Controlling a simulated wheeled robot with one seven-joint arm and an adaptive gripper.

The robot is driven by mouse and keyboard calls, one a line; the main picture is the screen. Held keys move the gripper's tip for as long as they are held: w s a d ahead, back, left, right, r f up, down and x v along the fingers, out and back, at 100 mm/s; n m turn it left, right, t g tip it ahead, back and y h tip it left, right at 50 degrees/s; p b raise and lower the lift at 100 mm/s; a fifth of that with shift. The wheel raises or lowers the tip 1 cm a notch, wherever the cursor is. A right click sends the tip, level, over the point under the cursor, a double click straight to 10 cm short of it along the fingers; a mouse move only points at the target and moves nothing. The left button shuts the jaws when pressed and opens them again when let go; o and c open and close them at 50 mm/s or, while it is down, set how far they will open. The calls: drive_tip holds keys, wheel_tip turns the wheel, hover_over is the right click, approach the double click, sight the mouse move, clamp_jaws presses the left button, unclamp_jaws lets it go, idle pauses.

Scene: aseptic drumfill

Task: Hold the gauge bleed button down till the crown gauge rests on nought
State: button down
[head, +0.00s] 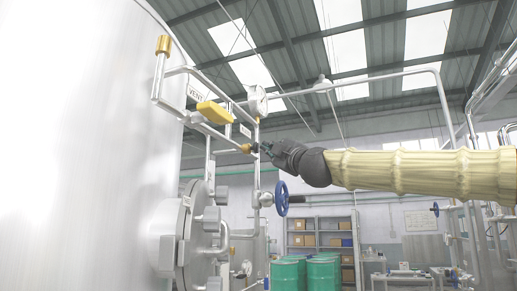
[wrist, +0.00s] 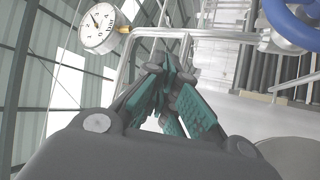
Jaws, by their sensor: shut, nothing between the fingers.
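The crown gauge (head: 257,101) is a round dial on the pipework beside the big steel tank, seen nearly edge-on in the head view. In the wrist view its white face (wrist: 98,26) shows at upper left, with a dark needle slanting towards the upper left of the picture; its figures are too small to read. A small brass-coloured knob (head: 246,148), perhaps the bleed button, sits on the pipework below the gauge. My gripper (head: 262,149) is shut and empty, its tips close to the knob's right side; contact cannot be told. In the wrist view the teal-padded fingers (wrist: 168,66) hide what lies at their tips.
A yellow lever handle (head: 213,113) and a VENT label (head: 196,94) are left of the gauge. A blue handwheel (head: 282,198) stands below my gripper and shows at upper right in the wrist view (wrist: 294,22). A pipe (head: 350,83) runs above my arm. Green drums (head: 290,273) stand below.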

drive_tip(key=shift+w+a, duration=0.2)
drive_tip(key=shift+a, duration=0.35)
idle(1.0)
drive_tip(key=shift+d, duration=0.1)
idle(2.1)
drive_tip(key=shift+s+d, duration=0.3)
drive_tip(key=shift+d, duration=0.55)
drive_tip(key=shift+b, duration=0.3)
drive_tip(key=shift+s+d+b, duration=0.25)
drive_tip(key=shift+d, duration=0.55)
drive_tip(key=shift+s+d+b, duration=0.25)
drive_tip(key=shift+s+d, duration=0.05)
drive_tip(key=shift+d, duration=0.45)
drive_tip(key=shift+s+d+b, duration=0.25)
drive_tip(key=shift+d, duration=0.55)
